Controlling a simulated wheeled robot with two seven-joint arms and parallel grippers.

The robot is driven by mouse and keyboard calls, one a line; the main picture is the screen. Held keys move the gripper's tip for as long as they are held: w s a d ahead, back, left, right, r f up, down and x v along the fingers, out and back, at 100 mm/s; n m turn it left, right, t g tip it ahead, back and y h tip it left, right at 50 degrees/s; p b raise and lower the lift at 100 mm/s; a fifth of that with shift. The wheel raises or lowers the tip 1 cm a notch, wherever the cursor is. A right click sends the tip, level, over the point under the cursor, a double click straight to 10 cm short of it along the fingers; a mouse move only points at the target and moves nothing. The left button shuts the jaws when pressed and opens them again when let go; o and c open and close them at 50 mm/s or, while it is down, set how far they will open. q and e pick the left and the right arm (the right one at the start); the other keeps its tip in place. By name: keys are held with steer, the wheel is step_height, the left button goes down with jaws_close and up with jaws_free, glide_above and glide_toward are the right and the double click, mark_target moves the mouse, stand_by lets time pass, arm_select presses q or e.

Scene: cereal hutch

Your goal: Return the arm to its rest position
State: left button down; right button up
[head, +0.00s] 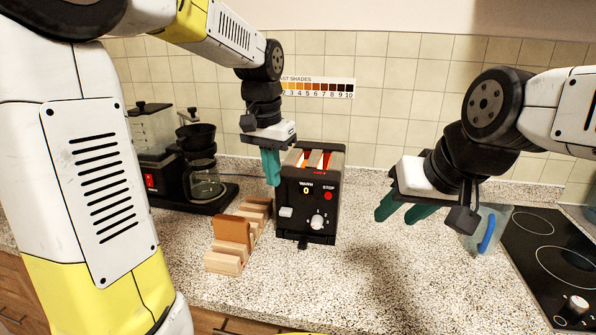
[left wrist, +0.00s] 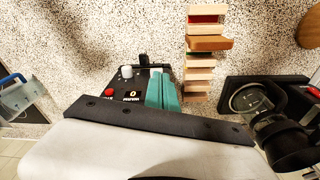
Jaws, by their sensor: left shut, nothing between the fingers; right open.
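My left gripper (head: 271,168) has its teal fingers shut and empty. It hangs just left of the black toaster (head: 307,196), near its upper left edge. In the left wrist view the shut fingers (left wrist: 163,92) cover part of the toaster (left wrist: 132,90). The toaster's slots glow orange, and its front shows a 0, a red stop button and a knob. My right gripper (head: 398,211) is open and empty above the counter, right of the toaster.
A wooden rack (head: 226,262) holding a brown slice (head: 232,232) stands front left of the toaster; it also shows in the left wrist view (left wrist: 199,63). A coffee maker (head: 203,180) stands behind left. A clear container with a blue handle (head: 487,233) and a cooktop (head: 548,245) are at right.

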arm_select(q)
steer(key=s+a+r+n+t, duration=0.1)
steer(key=s+a+n+t, duration=0.1)
steer(key=s, duration=0.6)
steer(key=s+a+n+t+h, duration=0.1)
steer(key=s+a+n+t, duration=0.1)
steer(key=s, duration=0.6)
steer(key=shift+s+a+r+t+h, duration=0.15)
steer(key=shift+a+r+t+h, duration=0.15)
steer(key=shift+a+r+t, duration=0.15)
stand_by(0.5)
